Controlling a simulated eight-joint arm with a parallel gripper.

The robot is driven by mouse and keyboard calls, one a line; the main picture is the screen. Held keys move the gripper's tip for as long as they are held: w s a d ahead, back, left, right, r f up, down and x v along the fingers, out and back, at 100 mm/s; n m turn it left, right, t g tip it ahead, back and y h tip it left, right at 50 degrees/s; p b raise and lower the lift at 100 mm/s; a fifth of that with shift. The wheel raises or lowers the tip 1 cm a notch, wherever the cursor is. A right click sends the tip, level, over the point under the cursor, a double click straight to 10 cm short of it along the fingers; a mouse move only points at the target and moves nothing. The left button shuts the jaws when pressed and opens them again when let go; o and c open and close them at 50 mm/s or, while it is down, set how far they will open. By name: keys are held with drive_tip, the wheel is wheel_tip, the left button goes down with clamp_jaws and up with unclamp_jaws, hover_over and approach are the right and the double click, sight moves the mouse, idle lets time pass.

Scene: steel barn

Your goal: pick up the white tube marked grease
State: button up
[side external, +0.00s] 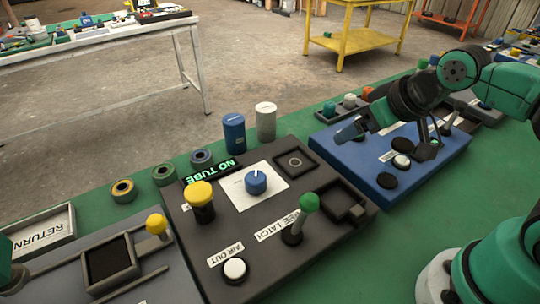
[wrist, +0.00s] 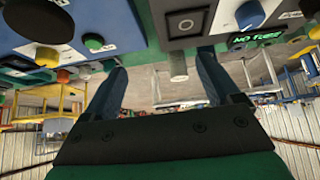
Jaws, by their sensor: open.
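The white tube (side external: 266,122) stands upright on the green table, behind the dark control panel and right of a blue tube (side external: 234,133). Its marking is too small to read. My gripper (side external: 386,144) is open and empty above the blue panel, to the right of the white tube and apart from it. In the wrist view, the white tube (wrist: 178,66) shows beyond and between the spread fingers of my gripper (wrist: 162,66), nearer the right finger. The blue tube cannot be made out there.
The dark panel (side external: 330,238) carries a yellow knob (side external: 199,193), a green-topped lever (side external: 309,202) and a lit "NO TUBE" sign (side external: 212,172). The blue panel (side external: 440,160) lies under my gripper. Several rings lie left of the tubes. A return tray (side external: 40,235) is at far left.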

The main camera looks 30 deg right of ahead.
drive_tip(key=shift+o, duration=1.3)
drive_tip(key=m+t+y, duration=0.3)
drive_tip(key=m+y, duration=0.4)
drive_tip(key=m, duration=2.2)
approach(268, 108)
drive_tip(key=x, duration=0.3)
drive_tip(key=shift+x, duration=2.9)
